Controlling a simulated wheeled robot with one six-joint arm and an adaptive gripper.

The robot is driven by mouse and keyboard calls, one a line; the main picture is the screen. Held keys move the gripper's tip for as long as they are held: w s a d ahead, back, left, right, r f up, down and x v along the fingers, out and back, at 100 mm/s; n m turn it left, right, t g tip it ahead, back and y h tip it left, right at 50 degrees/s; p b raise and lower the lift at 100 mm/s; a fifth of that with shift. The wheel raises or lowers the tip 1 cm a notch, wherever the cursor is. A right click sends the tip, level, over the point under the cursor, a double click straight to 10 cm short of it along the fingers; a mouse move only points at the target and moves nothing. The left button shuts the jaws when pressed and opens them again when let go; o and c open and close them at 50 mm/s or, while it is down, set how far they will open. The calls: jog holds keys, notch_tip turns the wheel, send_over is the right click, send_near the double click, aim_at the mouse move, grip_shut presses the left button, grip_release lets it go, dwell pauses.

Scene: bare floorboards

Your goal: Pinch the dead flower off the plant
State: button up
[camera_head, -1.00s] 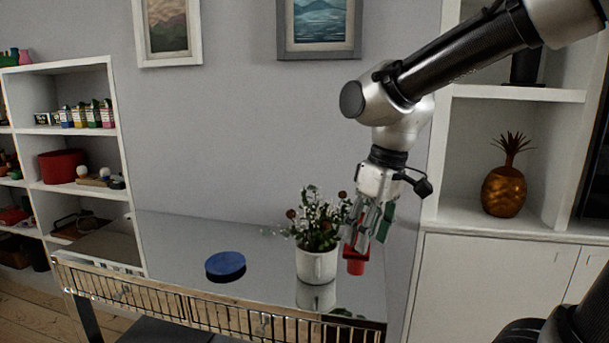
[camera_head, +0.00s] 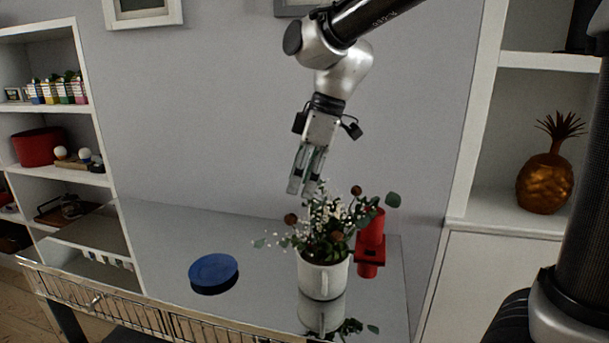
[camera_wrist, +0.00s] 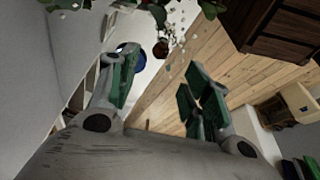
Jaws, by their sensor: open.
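The plant (camera_head: 325,215) has green leaves and small white blossoms and stands upright in a white mug (camera_head: 322,277) on a glossy table. Brown round flower heads show at its left (camera_head: 291,219), its front right (camera_head: 337,238) and its top (camera_head: 356,190); I cannot tell which is the dead one. My gripper (camera_head: 304,190) points down, open and empty, just above the plant's upper left. In the wrist view, my gripper's fingers (camera_wrist: 160,85) are spread, with leaves, white blossoms and a dark reddish-brown head (camera_wrist: 160,49) beyond them near the top edge.
A red object (camera_head: 370,242) stands close on the plant's right. A blue round disc (camera_head: 213,270) lies to the left on the table (camera_head: 265,290). The wall is behind, with shelves at left (camera_head: 60,185) and right (camera_head: 530,190).

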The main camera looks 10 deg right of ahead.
aim_at(291, 214)
jog(key=shift+x, duration=3.95)
grip_shut()
